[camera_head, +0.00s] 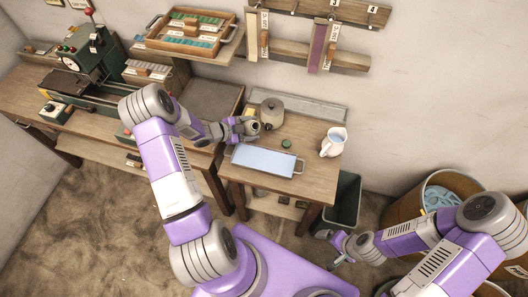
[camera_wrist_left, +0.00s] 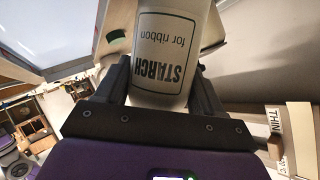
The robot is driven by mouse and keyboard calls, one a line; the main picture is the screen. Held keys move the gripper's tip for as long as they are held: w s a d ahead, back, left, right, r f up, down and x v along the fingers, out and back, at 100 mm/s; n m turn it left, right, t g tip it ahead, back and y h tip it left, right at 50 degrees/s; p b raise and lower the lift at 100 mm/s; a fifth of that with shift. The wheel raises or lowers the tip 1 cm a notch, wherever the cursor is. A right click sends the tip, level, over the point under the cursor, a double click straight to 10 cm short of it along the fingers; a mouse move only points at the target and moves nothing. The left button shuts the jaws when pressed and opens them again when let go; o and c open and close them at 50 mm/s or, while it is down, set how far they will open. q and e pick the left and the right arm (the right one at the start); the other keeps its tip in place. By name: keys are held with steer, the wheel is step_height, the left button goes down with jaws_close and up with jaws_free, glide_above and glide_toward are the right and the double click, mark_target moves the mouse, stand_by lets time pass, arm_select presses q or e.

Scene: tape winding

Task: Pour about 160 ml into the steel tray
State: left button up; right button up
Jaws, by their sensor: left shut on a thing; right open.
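The steel tray (camera_head: 235,164) lies on the small wooden table, and a flat pale blue surface fills its inside. My left gripper (camera_head: 250,128) is shut on a cream container just behind the tray's left end. In the left wrist view this container (camera_wrist_left: 164,55) stands between the fingers, and its label reads "STARCH for ribbon". Its contents are hidden, and I cannot tell how far it is tilted. My right gripper (camera_head: 342,252) is open and empty, low beside the table.
A beige round pot (camera_head: 271,110) stands close behind my left gripper. A small dark green round thing (camera_head: 287,143) lies behind the tray. A dark bin (camera_head: 343,200) stands right of the table, and wooden tubs (camera_head: 455,180) stand further right.

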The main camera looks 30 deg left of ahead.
mark_target(249, 122)
arm_select(q)
steer(key=shift+w+a+r+n+p, duration=0.1)
steer(key=shift+r+n+p, duration=0.2)
steer(key=shift+r+p, duration=0.5)
steer(key=shift+w+a+n+g+h+p, duration=0.1)
steer(key=shift+n+g+h+p, duration=0.35)
steer(key=shift+h+p, duration=0.25)
steer(key=shift+w+a+r+n+h+p, duration=0.1)
steer(key=shift+r+n+h+p, duration=0.4)
steer(key=shift+r+p, duration=0.3)
steer(key=shift+w+f+n+g+h, duration=0.1)
steer(key=shift+f+n+g+h, duration=0.2)
steer(key=shift+n, duration=0.25)
steer(key=shift+b, duration=0.35)
steer(key=shift+r+n, duration=0.1)
steer(key=shift+n, duration=0.2)
